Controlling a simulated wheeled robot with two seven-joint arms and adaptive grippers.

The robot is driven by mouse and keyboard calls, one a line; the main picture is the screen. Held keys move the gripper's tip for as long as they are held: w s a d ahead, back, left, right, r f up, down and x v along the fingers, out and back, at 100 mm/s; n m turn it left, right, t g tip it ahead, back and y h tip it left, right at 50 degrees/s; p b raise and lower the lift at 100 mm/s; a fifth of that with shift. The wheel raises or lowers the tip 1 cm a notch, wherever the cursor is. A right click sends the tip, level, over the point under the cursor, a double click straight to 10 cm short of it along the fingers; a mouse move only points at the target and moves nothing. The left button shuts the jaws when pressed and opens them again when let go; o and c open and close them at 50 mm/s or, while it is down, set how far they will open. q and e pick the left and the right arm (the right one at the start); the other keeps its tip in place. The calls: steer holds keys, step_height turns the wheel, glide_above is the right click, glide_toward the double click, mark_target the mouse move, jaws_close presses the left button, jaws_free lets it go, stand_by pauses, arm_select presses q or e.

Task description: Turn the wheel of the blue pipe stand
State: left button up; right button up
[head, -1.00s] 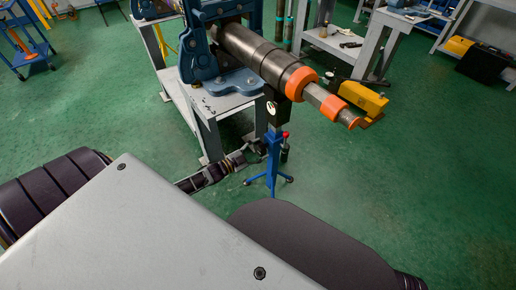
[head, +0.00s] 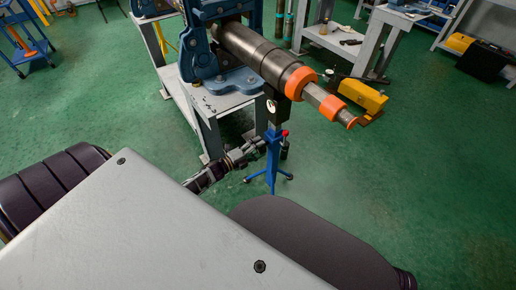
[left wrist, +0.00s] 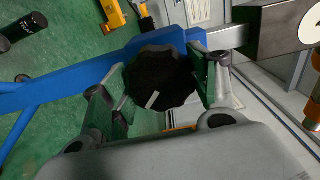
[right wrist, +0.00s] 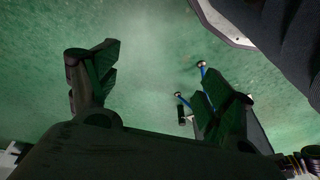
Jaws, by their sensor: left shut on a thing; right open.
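The blue pipe stand (head: 271,165) stands on the green floor under the pipe in the head view. Its black lobed wheel (left wrist: 160,78) fills the middle of the left wrist view, with a pale mark on its face. My left gripper (head: 254,149) is at the stand's post from the left. In the left wrist view its fingers (left wrist: 161,84) lie on either side of the wheel and are shut on it. My right gripper (right wrist: 160,82) is open and empty over the floor in the right wrist view. It is not visible in the head view.
A dark pipe (head: 258,52) with orange collars reaches from a blue vise (head: 207,56) on a grey bench (head: 215,101) over the stand. A yellow tool case (head: 362,95) lies right of it. The floor at right is open.

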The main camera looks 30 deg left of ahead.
arm_select(q)
steer(key=m, duration=0.3)
steer(key=shift+f+b, duration=0.1)
steer(key=shift+b, duration=0.3)
steer(key=shift+m, duration=1.1)
arm_select(e)
steer(key=shift+s+a+r+t, duration=0.1)
steer(key=shift+r+t, duration=0.05)
steer(key=shift+r, duration=0.35)
steer(key=shift+a+r+t, duration=0.1)
steer(key=shift+r+t, duration=0.05)
steer(key=shift+r, duration=0.6)
steer(key=shift+w, duration=0.2)
arm_select(q)
steer(key=o, duration=1)
steer(key=shift+d, duration=0.1)
arm_select(e)
steer(key=shift+f, duration=0.2)
steer(key=shift+r, duration=0.1)
